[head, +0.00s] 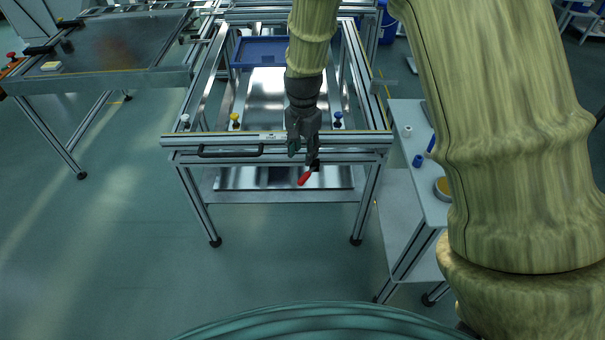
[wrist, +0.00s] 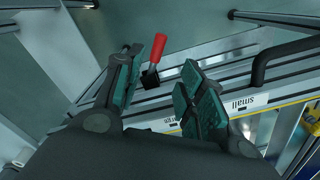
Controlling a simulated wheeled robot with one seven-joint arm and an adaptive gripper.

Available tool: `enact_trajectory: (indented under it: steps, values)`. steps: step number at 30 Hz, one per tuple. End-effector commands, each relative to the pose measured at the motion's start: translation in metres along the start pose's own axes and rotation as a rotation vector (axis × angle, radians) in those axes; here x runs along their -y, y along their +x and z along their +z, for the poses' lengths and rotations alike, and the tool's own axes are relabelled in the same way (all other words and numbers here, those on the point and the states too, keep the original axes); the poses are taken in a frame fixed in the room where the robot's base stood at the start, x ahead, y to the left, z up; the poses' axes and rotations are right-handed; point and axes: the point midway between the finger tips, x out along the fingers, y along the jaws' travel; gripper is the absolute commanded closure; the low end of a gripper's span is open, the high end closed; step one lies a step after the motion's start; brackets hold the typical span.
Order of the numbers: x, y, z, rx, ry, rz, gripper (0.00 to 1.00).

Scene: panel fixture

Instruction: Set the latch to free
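The latch has a red handle (head: 304,179) on a dark pivot block (head: 315,165) at the front rail of the panel frame. In the head view the handle slants down and to the left from the block. The red handle also shows in the wrist view (wrist: 157,50), with its black block (wrist: 150,78) below it. My gripper (head: 303,150) points down at the front rail, just above the latch. In the wrist view my gripper (wrist: 160,75) has its fingers apart, with the latch seen in the gap between them. Contact with the latch cannot be told.
A black bar handle (head: 230,152) runs along the front rail left of the latch. A blue tray (head: 262,51) lies at the back of the frame. A side table (head: 420,190) with small items stands at the right.

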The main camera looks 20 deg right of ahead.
Motion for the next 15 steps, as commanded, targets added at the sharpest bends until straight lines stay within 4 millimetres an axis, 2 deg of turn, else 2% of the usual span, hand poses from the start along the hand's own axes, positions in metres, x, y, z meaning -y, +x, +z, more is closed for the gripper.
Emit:
enact_trajectory:
  steps: [15]
  values:
    - [-0.004, 0.080, -0.001, 0.002, 0.002, 0.002, 0.61]
